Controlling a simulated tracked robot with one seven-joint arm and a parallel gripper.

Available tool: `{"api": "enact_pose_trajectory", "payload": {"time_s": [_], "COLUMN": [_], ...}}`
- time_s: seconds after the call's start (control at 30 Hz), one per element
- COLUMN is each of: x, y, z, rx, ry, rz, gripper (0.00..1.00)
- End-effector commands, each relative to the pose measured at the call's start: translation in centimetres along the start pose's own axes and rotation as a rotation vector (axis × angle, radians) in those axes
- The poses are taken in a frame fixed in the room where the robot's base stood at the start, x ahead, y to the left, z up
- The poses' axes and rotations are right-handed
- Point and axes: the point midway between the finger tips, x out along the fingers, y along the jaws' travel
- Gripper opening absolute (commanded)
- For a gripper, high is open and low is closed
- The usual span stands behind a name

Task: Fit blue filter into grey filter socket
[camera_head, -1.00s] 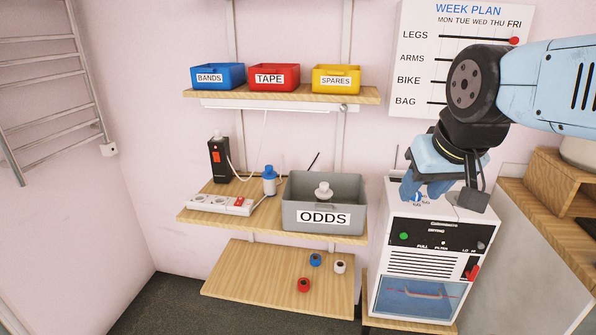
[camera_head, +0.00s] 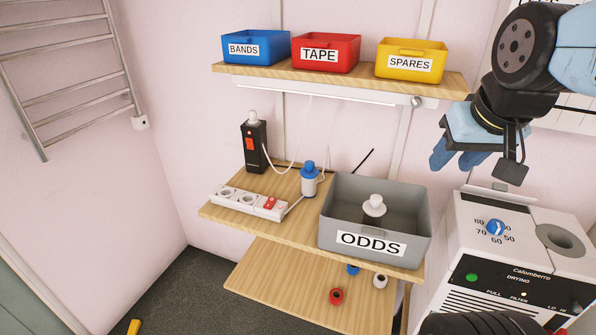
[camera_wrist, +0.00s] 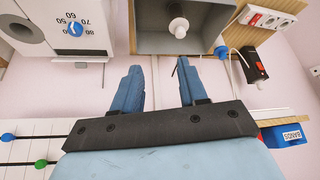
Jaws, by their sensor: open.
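A white piece with a blue top (camera_head: 308,180), which looks like the blue filter, stands upright on the middle shelf, left of the grey ODDS box. Its blue top also shows in the wrist view (camera_wrist: 221,52). A grey ring with a dark round hole (camera_head: 562,240), which looks like the grey socket, is on top of the white Calomberro machine at the lower right. It shows at the upper left in the wrist view (camera_wrist: 19,29). My gripper (camera_head: 454,160) is open and empty, in the air right of the ODDS box and above the machine. The wrist view shows both blue fingers apart (camera_wrist: 160,82).
The ODDS box (camera_head: 340,222) holds a white knobbed piece (camera_head: 374,205). A power strip (camera_head: 249,204) and a black switch box (camera_head: 254,147) stand to the left. Blue, red and yellow bins (camera_head: 410,60) are on the upper shelf. Small rolls (camera_head: 337,296) lie on the lower shelf.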

Motion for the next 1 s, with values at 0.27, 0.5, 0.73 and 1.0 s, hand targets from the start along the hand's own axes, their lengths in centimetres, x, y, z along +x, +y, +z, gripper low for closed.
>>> {"api": "enact_pose_trajectory", "payload": {"time_s": [0.27,0.5,0.73,1.0], "x": [0.0,0.3,3.6,9.0], "y": [0.0,-0.5,-5.8,-13.0], "z": [0.0,-0.6,-5.5,-12.0], "rx": [0.001,-0.003,-0.006,0.058], "ry": [0.000,0.010,0.102,0.254], "rz": [0.000,-0.016,-0.138,-0.283], "gripper": [0.43,0.58,0.62,0.62]}}
